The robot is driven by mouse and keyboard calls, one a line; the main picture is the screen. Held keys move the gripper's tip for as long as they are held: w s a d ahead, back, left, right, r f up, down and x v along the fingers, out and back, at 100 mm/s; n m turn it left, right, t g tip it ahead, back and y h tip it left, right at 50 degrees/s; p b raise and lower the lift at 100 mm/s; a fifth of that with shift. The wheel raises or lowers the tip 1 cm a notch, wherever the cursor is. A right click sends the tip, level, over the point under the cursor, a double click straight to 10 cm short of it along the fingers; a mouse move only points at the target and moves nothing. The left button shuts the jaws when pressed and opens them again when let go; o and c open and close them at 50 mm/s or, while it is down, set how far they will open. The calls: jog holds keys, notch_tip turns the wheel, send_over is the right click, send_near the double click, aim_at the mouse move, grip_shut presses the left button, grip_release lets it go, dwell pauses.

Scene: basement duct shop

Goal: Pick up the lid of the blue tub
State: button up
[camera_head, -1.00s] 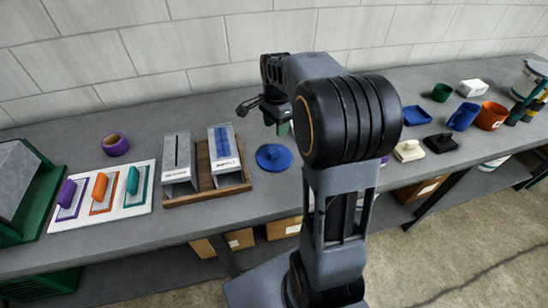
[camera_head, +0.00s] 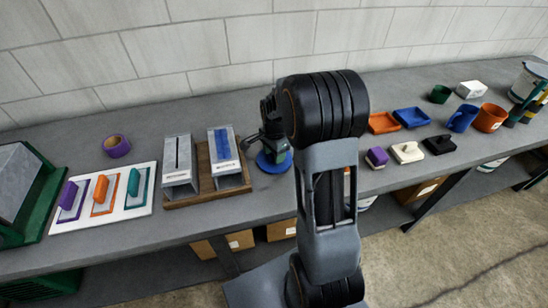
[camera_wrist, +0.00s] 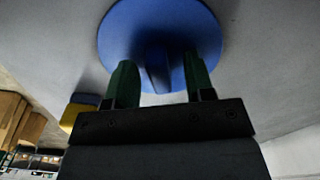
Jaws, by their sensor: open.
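The round blue lid (camera_head: 268,167) lies flat on the grey bench, right of the wooden tray, partly hidden by my gripper in the head view. In the wrist view the lid (camera_wrist: 118,38) shows as a blue disc with a raised blue ridge (camera_wrist: 157,70) across its middle. My gripper (camera_wrist: 159,80) is open, with one green finger on each side of the ridge and gaps between. In the head view my gripper (camera_head: 274,152) is low over the lid. Whether the fingertips touch the lid I cannot tell. No blue tub shows under the lid.
The wooden tray (camera_head: 205,200) with two grey metal pieces stands close left of the lid. A purple ring (camera_head: 116,146) and a white board (camera_head: 142,201) are farther left. Right of my arm are a blue cup (camera_head: 462,117), a blue tray (camera_head: 411,118) and a black piece (camera_head: 440,144).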

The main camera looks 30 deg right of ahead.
jog(key=shift+f, duration=0.15)
jog(key=shift+c, duration=0.4)
grip_shut()
